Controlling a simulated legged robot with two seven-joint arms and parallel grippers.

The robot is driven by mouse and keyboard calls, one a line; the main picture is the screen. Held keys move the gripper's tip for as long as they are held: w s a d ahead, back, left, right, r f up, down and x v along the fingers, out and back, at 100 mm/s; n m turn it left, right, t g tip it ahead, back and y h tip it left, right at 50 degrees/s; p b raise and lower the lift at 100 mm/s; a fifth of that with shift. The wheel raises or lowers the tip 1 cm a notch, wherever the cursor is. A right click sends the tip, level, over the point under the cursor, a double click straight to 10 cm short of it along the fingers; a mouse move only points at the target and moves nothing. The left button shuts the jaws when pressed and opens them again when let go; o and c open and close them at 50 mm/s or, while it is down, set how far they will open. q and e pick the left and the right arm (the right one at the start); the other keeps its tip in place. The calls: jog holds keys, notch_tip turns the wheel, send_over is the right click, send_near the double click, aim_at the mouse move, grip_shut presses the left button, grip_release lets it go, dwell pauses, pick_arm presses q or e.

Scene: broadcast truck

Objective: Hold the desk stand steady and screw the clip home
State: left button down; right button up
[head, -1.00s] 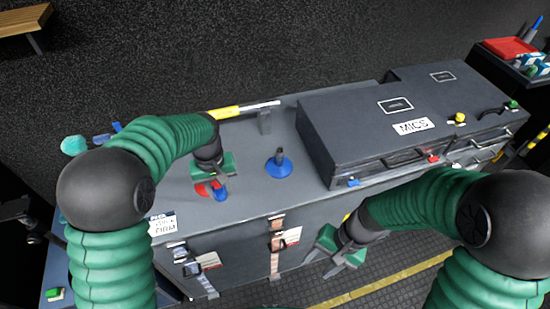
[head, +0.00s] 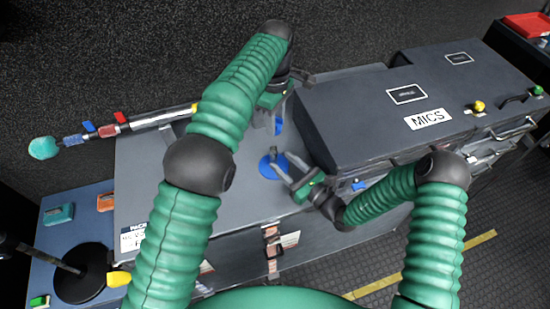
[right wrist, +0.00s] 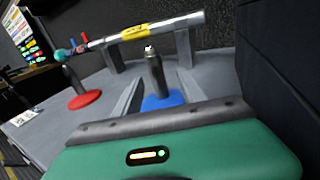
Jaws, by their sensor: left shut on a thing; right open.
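The desk stand, a blue round base with a short dark upright post, stands on the grey case top in the head view (head: 267,170). It also shows in the right wrist view (right wrist: 162,102). My right gripper (head: 286,178) is open, low over the case top, with its fingers reaching to either side of the stand; the right wrist view shows clear room between fingers and post. My left gripper (head: 275,112) is higher and further back, shut on a small blue piece, apparently the clip (head: 279,126). The clip is apart from the post and partly hidden by the fingers.
A red-based stand (right wrist: 84,99) is on the case top, left of the blue one. A pole with a yellow band (right wrist: 135,32) lies across brackets behind. The large MICS case (head: 380,115) rises close on the right.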

send_over(268, 159)
jog(key=shift+s+d, duration=0.15)
jog(key=shift+s, duration=0.2)
jog(key=shift+w+a, duration=0.2)
jog(key=shift+w, duration=0.25)
grip_shut()
dwell(1.0)
